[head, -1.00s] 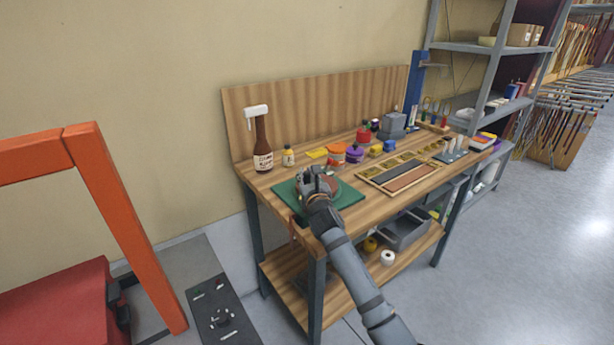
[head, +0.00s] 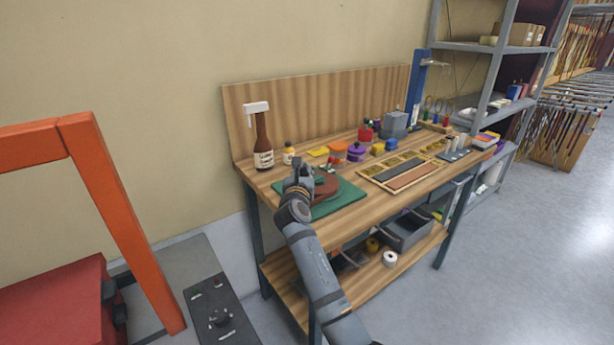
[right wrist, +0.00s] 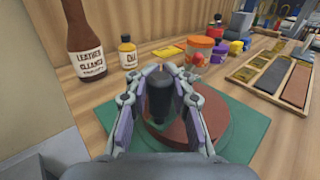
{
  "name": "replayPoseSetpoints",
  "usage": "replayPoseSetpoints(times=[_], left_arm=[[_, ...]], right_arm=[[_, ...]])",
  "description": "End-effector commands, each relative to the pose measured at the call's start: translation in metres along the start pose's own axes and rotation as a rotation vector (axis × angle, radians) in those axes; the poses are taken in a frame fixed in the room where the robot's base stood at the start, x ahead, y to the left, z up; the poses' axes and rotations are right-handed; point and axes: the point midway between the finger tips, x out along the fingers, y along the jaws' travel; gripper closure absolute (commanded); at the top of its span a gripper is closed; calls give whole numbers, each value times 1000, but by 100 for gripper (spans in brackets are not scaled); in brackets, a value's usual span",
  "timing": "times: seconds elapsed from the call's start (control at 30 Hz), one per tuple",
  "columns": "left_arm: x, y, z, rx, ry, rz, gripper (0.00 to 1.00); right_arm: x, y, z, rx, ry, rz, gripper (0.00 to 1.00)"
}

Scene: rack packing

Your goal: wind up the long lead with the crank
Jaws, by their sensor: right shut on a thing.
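A reddish-brown round reel (head: 328,186) lies on a green mat (head: 349,198) at the left part of the workbench. My right gripper (head: 298,178) is at the reel's left side in the head view. In the right wrist view its two fingers are closed around an upright black crank knob (right wrist: 158,96), above the reel (right wrist: 208,128). The gripper and arm hide part of the reel. I cannot make out the long lead as separate from the reel. My left gripper is not in view.
A brown leather cleaner bottle (head: 263,145) and a small oil bottle (head: 289,154) stand behind the mat. Several jars stand further right, beside a wooden tray (head: 420,180) of strips. An orange frame (head: 100,190) stands left of the bench.

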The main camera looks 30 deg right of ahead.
Motion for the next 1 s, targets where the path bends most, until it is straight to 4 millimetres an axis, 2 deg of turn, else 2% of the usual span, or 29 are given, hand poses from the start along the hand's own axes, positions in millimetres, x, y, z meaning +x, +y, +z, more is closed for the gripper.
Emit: replayPoseSetpoints(times=[0.03, 0.3, 1.0], left_arm=[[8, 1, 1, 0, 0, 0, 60], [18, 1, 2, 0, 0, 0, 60], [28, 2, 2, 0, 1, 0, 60]], right_arm=[[1, 6, -8, 6, 10, -26, 100], [6, 10, -7, 4, 11, -158, 100], [9, 13, -6, 4, 11, -295, 100]])
